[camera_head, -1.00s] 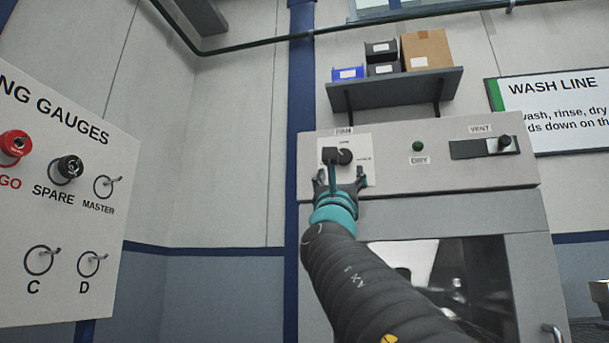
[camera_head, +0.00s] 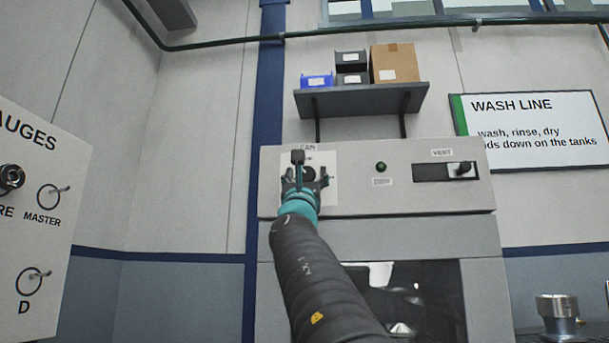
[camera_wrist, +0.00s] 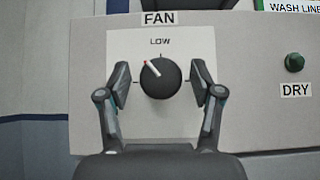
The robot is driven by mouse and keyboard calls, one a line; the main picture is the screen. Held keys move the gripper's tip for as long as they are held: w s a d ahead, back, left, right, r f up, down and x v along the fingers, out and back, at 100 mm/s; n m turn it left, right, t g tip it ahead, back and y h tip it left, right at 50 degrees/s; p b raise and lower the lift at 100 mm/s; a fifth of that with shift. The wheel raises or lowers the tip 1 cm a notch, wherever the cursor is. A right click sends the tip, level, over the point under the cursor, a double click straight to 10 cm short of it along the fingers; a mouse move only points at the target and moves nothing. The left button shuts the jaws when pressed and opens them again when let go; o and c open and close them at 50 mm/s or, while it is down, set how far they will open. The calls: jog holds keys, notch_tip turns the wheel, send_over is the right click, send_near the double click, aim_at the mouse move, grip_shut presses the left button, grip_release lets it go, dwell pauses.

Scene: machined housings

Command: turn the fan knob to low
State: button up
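The fan knob (camera_wrist: 161,78) is a round black knob with a white and red pointer, on a white plate under the label FAN. In the wrist view its pointer aims up and left, a little left of the LOW mark (camera_wrist: 160,41) at the top. My gripper (camera_wrist: 161,84) is open, with one finger on each side of the knob and a gap visible on both sides. In the head view my gripper (camera_head: 303,180) is in front of the fan plate (camera_head: 327,185) and partly hides the knob (camera_head: 309,173).
A green DRY button (camera_head: 381,167) and a VENT slider (camera_head: 460,169) sit to the right on the same panel. A shelf (camera_head: 360,101) with bins and a box hangs above. A gauge board (camera_head: 35,240) stands at the left.

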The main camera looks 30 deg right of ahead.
jog(key=c, duration=1)
jog(key=shift+m+g+h+p, duration=0.35)
jog(key=shift+m+g+h, duration=0.25)
jog(key=shift+m+h, duration=0.3)
jog(key=m+g+h+p, duration=0.1)
jog(key=m+g+h, duration=0.1)
jog(key=m, duration=0.1)
jog(key=m+g+h+p, duration=0.1)
jog(key=m+g+h, duration=0.1)
jog(key=m+g, duration=0.1)
jog(key=shift+w+a+r+m, duration=0.15)
jog(key=shift+r+m, duration=0.05)
jog(key=shift+m, duration=0.6)
jog(key=shift+f+m+g+h+p, duration=0.1)
jog(key=shift+m+g+h+p, duration=0.5)
jog(key=shift+m+g, duration=0.9)
jog(key=shift+m+g+h+p, duration=0.2)
jog(key=shift+m+g+p, duration=0.7)
jog(key=shift+m+g, duration=0.55)
jog(key=shift+m, duration=0.25)
jog(key=o, duration=1.1)
